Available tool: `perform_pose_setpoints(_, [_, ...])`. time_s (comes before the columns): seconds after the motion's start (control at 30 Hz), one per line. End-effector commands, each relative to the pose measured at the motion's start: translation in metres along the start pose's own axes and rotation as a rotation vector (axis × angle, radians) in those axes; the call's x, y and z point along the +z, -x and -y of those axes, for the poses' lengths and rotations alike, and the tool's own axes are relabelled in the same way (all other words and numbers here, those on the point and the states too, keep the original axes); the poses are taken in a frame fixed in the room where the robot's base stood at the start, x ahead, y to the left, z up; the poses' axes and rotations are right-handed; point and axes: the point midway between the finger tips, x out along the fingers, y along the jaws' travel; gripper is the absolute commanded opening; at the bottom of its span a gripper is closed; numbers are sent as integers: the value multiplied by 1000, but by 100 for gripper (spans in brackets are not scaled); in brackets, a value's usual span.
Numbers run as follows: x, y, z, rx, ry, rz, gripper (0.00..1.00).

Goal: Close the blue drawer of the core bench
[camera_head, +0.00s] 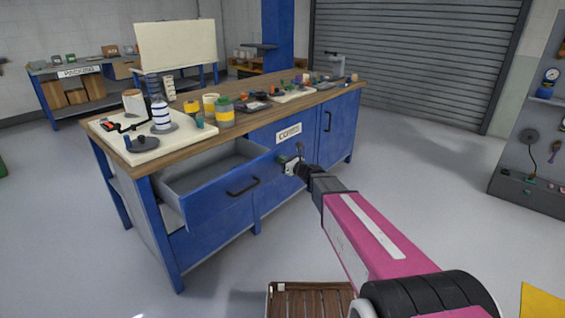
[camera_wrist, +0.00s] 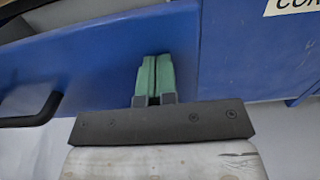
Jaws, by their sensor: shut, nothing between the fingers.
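The blue drawer (camera_head: 232,190) of the core bench (camera_head: 215,235) stands pulled out, with its grey inside showing. Its front is blue with a black bar handle (camera_head: 243,187). In the wrist view the drawer front (camera_wrist: 90,60) fills the left and middle, with the handle (camera_wrist: 35,112) at the left edge. My gripper (camera_head: 291,166) is at the right end of the drawer front. Its green fingers (camera_wrist: 153,75) are together, empty, pointing at the blue front near its right end. I cannot tell whether they touch it.
The bench top (camera_head: 180,140) holds a white board (camera_head: 150,148), bottles, spools and small parts. A blue cabinet door (camera_head: 338,130) is right of the drawer. A slatted wooden item (camera_head: 310,300) lies low in front. The grey floor (camera_head: 420,200) to the right is clear.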

Motion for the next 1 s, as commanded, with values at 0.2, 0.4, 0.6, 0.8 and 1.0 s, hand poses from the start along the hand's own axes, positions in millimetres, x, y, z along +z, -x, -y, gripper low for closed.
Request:
perform_pose_setpoints(0.2, [0, -24, 2, 2, 0, 1, 0])
perform_pose_setpoints(0.4, [0, -71, 2, 3, 1, 1, 0])
perform_pose_setpoints(0.6, [-1, -127, 2, 2, 0, 1, 0])
perform_pose_setpoints(0.8, [-1, -178, 2, 2, 1, 1, 0])
perform_pose_setpoints(1.0, [-1, -216, 2, 1, 0, 0, 0])
